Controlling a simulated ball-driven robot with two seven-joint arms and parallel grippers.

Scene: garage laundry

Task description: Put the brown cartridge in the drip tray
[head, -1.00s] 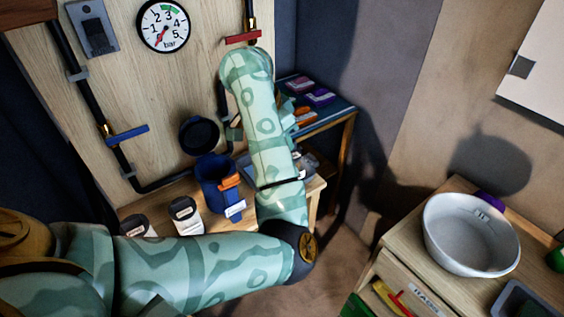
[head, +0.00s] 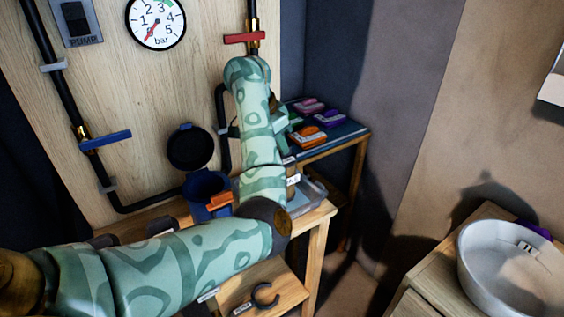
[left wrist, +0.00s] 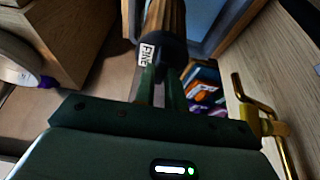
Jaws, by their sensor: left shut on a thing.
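My left gripper (left wrist: 163,88) is shut on the brown cartridge (left wrist: 168,18), a ribbed brown cylinder with a black collar and a white label, in the left wrist view. In the head view my left arm hides most of this gripper and the cartridge; part of the green gripper (head: 281,122) shows right of the forearm. A shallow grey tray (head: 314,194), apparently the drip tray, stands on the wooden bench behind my arm, partly hidden. I cannot tell the gap between cartridge and tray. My right gripper is out of view.
A blue housing (head: 205,188) with an open black lid (head: 190,148) stands left of my forearm. A blue-topped table (head: 335,135) behind holds orange, pink and purple items. A white basin (head: 512,270) is at right. Pipes with blue and red valve handles run along the wall panel.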

